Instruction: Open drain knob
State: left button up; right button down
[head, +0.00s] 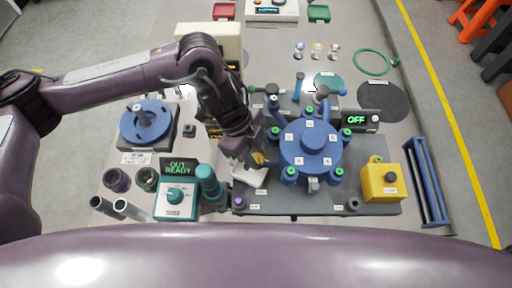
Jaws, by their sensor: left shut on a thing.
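My left gripper (250,162) reaches down at the left side of the round blue test vessel (309,143). It is shut on a small yellow part (259,158) that is mostly hidden between the fingers. I cannot tell for sure that this part is the drain knob, or how far it is turned. The blue vessel stands on a dark grey base plate (293,204), with several green-topped clamps around its rim. A small grey fitting (314,184) sits at the vessel's front. My right gripper is not in view.
A teal dial box (176,196) with an "OUT READY" display stands to the left. A yellow button box (381,182) and a display reading "OFF" (357,120) are on the right. A blue rack (427,180) stands at the right edge. Dark rings (117,180) lie at front left.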

pick_arm(q)
jog(key=n+t+p, duration=0.1)
jog(key=n+p, duration=0.2)
jog(key=p, duration=0.1)
jog(key=n+t+p, duration=0.1)
jog(key=n+p, duration=0.3)
jog(key=n+t+p, duration=0.2)
jog(key=n+p, duration=0.2)
jog(key=shift+s+r, duration=0.35)
jog(key=shift+f+n+t+p, duration=0.1)
jog(key=shift+n+t+p, duration=0.2)
jog(key=shift+n+p, duration=0.8)
jog(key=shift+d+f+n+t+y+p, duration=0.1)
jog(key=shift+n+t+y+p, duration=0.25)
jog(key=shift+n+p, duration=0.25)
jog(key=o, duration=0.7)
jog(key=shift+f, duration=0.1)
